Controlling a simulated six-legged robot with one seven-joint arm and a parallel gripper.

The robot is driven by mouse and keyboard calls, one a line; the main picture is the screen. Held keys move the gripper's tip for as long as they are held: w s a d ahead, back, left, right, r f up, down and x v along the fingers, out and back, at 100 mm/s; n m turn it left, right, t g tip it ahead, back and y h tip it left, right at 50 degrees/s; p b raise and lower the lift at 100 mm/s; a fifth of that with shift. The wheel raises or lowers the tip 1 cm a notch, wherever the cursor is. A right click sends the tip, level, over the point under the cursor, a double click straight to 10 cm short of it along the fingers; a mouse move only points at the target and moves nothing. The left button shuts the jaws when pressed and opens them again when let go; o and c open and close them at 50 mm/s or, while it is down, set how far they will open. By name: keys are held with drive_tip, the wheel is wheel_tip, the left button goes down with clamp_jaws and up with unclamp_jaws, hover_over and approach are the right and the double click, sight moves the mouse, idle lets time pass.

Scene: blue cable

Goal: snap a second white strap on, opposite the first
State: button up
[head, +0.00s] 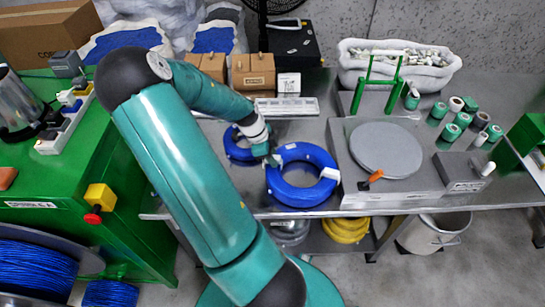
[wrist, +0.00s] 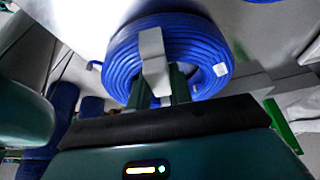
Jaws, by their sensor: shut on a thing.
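A blue cable coil (head: 300,192) lies flat on the grey metal table, and it also fills the top of the wrist view (wrist: 200,35). One white strap (head: 330,173) sits on its right side; a white patch shows on the coil's right in the wrist view (wrist: 220,69). My gripper (head: 273,160) is at the coil's left side, across from that strap. In the wrist view its fingers are shut on a second white strap (wrist: 153,58), which overlaps the near side of the coil. I cannot tell whether this strap is snapped around the cable.
Another blue coil (head: 238,150) lies left of my gripper, partly hidden by my arm. A grey round turntable (head: 385,150) with an orange-handled lever (head: 370,179) stands to the right. Behind are a white tray (head: 287,107), brown boxes (head: 253,71) and a white bin (head: 400,65) of small parts.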

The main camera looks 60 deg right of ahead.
drive_tip(key=shift+f, duration=0.4)
idle(0.8)
drive_tip(key=o, duration=1.2)
drive_tip(key=shift+c, duration=0.2)
drive_tip(key=shift+r, duration=0.15)
drive_tip(key=shift+r, duration=3.35)
